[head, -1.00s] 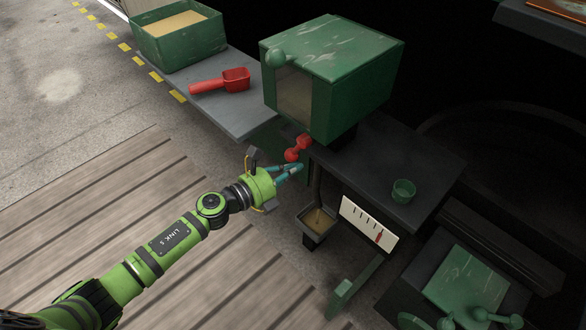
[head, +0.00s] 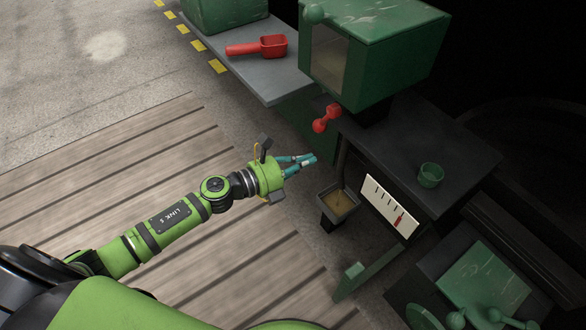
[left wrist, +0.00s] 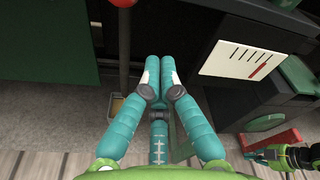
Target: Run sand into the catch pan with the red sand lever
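The red sand lever (head: 326,118) hangs below the green sand box (head: 375,60) at its front corner. The small dark catch pan (head: 338,203) sits lower down under a thin spout, with tan sand in it. My left gripper (head: 313,160) has its teal fingers together and empty, a little below the lever and above the pan, touching neither. In the left wrist view the left gripper (left wrist: 160,70) shows its fingertips side by side; the lever's red end (left wrist: 123,3) is at the top edge, left of them. My right gripper (left wrist: 268,155) shows small at the lower right.
A white gauge board (head: 389,206) with a red mark stands right of the pan. A green cup (head: 430,175) is on the dark bench. A red scoop (head: 259,47) lies on the grey shelf. Green machinery (head: 485,280) is at lower right. The planked floor at left is clear.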

